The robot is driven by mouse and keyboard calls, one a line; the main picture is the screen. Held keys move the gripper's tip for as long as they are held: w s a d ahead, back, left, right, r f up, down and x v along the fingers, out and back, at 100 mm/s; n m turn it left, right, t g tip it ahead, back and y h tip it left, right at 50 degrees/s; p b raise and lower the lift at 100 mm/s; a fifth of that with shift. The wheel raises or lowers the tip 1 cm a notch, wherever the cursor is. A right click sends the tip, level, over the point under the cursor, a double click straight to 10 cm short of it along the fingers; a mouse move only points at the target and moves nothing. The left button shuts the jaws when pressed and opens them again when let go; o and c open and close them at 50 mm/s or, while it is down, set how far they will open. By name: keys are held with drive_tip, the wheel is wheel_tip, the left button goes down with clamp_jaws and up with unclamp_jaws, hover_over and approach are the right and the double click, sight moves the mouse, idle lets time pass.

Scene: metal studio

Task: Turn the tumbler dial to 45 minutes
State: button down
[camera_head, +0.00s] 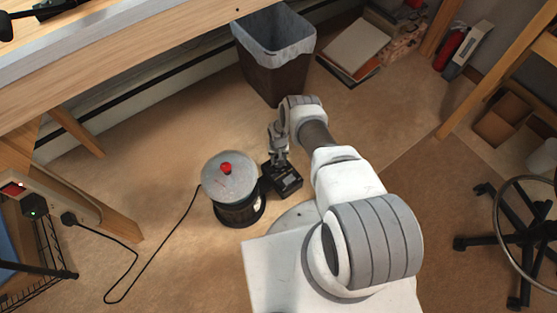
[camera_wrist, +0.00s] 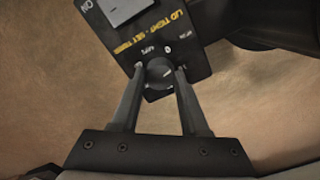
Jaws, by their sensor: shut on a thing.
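The tumbler (camera_head: 239,212) is a black drum with a grey lid and a red knob (camera_head: 226,168), upright on the floor. Its black control box (camera_head: 286,183) adjoins its right side. In the wrist view the box's panel (camera_wrist: 172,22) carries yellow lettering and a grey switch at its top left. The dark round dial (camera_wrist: 158,74) is at the panel's near end, with a 0 beside it; other marks are too small to read. My gripper (camera_wrist: 159,70) is shut on the dial, one finger on each side. Where the dial points is unclear. In the head view my gripper (camera_head: 279,156) reaches down at the box.
A lined waste bin (camera_head: 275,60) stands behind my arm, and a workbench (camera_head: 120,50) fills the upper left. A black cord (camera_head: 166,243) runs from the tumbler to a power strip at left. A chair base (camera_head: 510,240) is at right. Floor left of the tumbler is mostly clear.

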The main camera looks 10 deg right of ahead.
drive_tip(key=m, duration=0.4)
drive_tip(key=shift+m, duration=0.3)
drive_tip(key=m, duration=0.3)
drive_tip(key=shift+s+m, duration=0.1)
drive_tip(key=shift+m, duration=0.2)
drive_tip(key=m, duration=0.3)
drive_tip(key=shift+m, duration=0.3)
drive_tip(key=m, duration=0.4)
drive_tip(key=shift+a+m, duration=0.1)
drive_tip(key=shift+m, duration=0.2)
drive_tip(key=m, duration=1.2)
drive_tip(key=shift+m, duration=2.2)
